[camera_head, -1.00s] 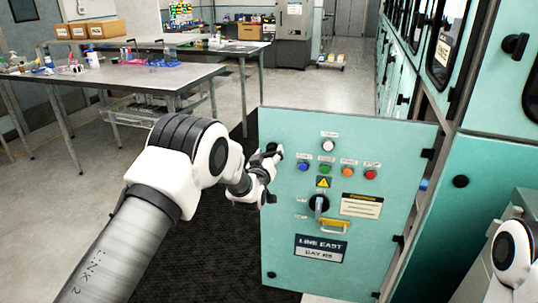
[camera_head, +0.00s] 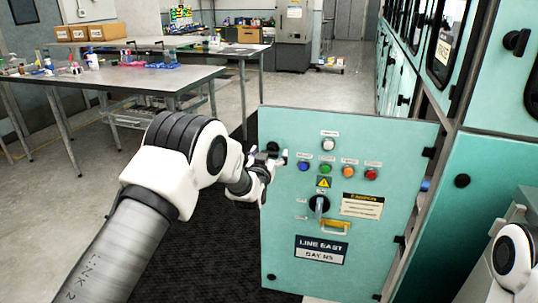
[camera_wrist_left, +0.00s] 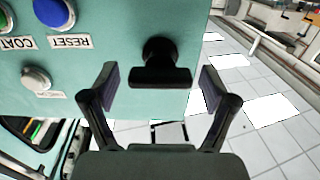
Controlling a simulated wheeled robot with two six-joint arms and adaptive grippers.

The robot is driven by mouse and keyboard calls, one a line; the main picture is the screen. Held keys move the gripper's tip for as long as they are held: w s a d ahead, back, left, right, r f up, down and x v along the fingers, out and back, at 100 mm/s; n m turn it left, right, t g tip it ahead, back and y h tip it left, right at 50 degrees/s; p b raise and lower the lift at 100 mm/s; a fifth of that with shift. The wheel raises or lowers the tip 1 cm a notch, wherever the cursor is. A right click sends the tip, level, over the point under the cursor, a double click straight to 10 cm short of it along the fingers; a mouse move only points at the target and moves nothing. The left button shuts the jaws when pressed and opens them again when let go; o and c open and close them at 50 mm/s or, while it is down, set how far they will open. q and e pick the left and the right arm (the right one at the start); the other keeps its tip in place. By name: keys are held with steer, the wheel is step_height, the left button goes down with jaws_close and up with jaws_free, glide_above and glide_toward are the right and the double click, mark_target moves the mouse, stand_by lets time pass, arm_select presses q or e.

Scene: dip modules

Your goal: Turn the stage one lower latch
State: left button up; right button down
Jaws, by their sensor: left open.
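A teal door panel (camera_head: 385,255) stands open with a black latch at its upper left edge, mostly behind my left gripper (camera_head: 274,162) in the head view. In the left wrist view this latch (camera_wrist_left: 160,72) shows as a round base with a crosswise bar. My left gripper (camera_wrist_left: 157,92) is open there, one finger on each side of the bar. I cannot tell whether they touch it. Another black latch (camera_head: 271,277) is at the panel's lower left corner. I cannot tell which latch is the stage one lower one. My right gripper is out of view.
The panel carries coloured buttons (camera_head: 326,169), a rotary switch (camera_head: 319,204) and a yellow handle (camera_head: 335,226). Teal cabinets (camera_head: 490,160) with black latches stand at the right. Grey tables (camera_head: 150,78) stand back left, with clear floor in front.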

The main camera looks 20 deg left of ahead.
arm_select(q)
steer(key=s, duration=1.2)
steer(key=shift+d, duration=0.35)
steer(key=s+a+f+g+p, duration=0.25)
steer(key=s+f+g, duration=0.25)
steer(key=s+f, duration=0.6)
steer(key=s+a+f+g+p, duration=0.1)
steer(key=s+f+g+p, duration=0.25)
steer(key=s+f, duration=0.75)
steer(key=s+f+g, duration=0.3)
steer(key=s+g, duration=0.2)
steer(key=s, duration=0.6)
steer(key=s+d+f+g+h, duration=0.1)
steer(key=s+f+g, duration=0.2)
steer(key=s, duration=0.8)
steer(key=shift+s+d+g, duration=0.15)
steer(key=shift+d+g, duration=0.05)
steer(key=shift+g, duration=0.65)
